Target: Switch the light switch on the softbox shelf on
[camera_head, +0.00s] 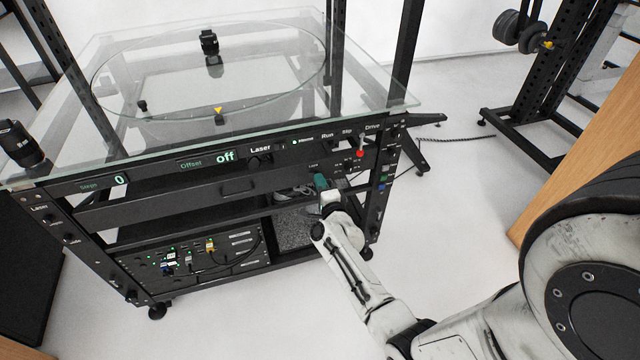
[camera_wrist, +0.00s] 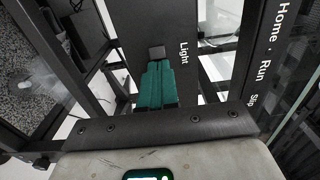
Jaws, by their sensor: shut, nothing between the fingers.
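In the wrist view, a small dark block-shaped switch (camera_wrist: 157,52) sits on a black panel (camera_wrist: 135,25) beside the white label "Light". My gripper (camera_wrist: 156,66) has green fingers, closed together and empty. Their tips lie right at the switch; I cannot tell whether they touch it. Whether the switch is on or off is not clear. In the head view, my gripper (camera_head: 320,180) is at the front of the black rack, below the control strip at its right part. The switch itself is hidden or too small there.
A glass top (camera_head: 250,75) with a round turntable covers the rack. A control strip (camera_head: 225,158) with "Laser", "Run" and "Drive" labels runs above my gripper, with a red-tipped knob (camera_head: 360,153). Cabled equipment (camera_head: 190,262) sits lower left.

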